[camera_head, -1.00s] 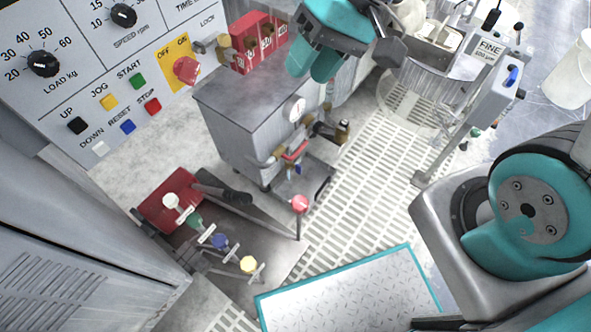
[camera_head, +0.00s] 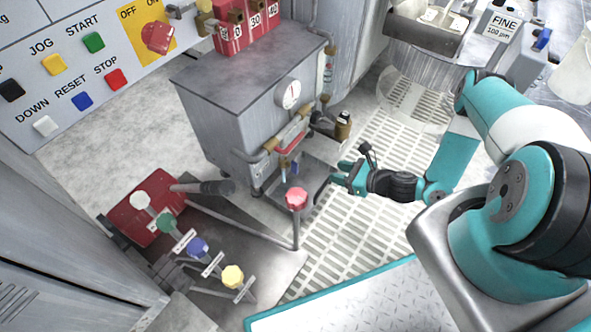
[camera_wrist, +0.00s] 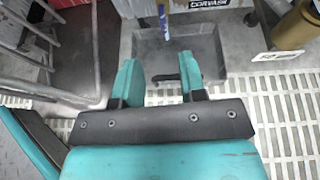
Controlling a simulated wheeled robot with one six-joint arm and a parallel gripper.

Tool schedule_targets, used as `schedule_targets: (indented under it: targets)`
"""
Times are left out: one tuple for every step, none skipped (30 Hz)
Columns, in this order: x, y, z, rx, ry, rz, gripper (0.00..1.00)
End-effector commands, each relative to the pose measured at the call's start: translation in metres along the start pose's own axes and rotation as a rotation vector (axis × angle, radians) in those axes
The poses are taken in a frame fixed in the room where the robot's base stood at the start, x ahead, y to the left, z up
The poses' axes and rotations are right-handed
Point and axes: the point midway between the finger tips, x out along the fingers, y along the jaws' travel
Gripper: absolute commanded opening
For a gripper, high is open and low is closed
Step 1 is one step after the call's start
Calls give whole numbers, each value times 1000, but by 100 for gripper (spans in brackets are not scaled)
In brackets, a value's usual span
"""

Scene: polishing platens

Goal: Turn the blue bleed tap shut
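A small blue tap handle (camera_head: 294,168) hangs below the brass pipework on the front of the grey cabinet. In the wrist view a narrow blue handle (camera_wrist: 162,22) points down at the top centre, above a grey tray (camera_wrist: 215,80). My gripper (camera_head: 337,179) is to the right of the small handle, pointing left towards it, apart from it. In the wrist view my gripper (camera_wrist: 160,75) is open, with its two teal fingers spread and nothing between them. The tap's upper part is cut off in the wrist view. Its exact turn is too small to tell.
A red knob (camera_head: 296,198) on a post stands in front of the cabinet (camera_head: 225,115). A row of white, green, blue (camera_head: 197,247) and yellow (camera_head: 232,276) knobs stands lower left. A red lever (camera_head: 290,142) is above the blue handle. Grated floor lies to the right.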

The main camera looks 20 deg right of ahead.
Motion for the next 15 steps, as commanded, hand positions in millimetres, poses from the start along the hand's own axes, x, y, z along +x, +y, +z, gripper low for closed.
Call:
schedule_targets:
  targets:
    - [1,2,-9,29,2,-15,38]
    - [1,3,-12,40,3,-22,38]
    - [3,3,-14,49,3,-27,38]
    - [5,3,-15,52,3,-28,38]
    - [7,3,-15,53,3,-28,38]
    - [12,3,-16,53,3,-29,38]
    - [16,4,-16,51,3,-26,38]
    - [21,4,-16,49,3,-25,38]
    - [28,4,-16,48,3,-24,38]
    - [35,4,-16,47,1,-23,38]
    - [42,4,-17,46,3,-23,38]
    - [51,3,-18,44,2,-23,38]
    - [58,4,-17,44,1,-22,38]
    - [66,4,-17,44,0,-22,38]
    - [75,3,-18,43,2,-22,38]
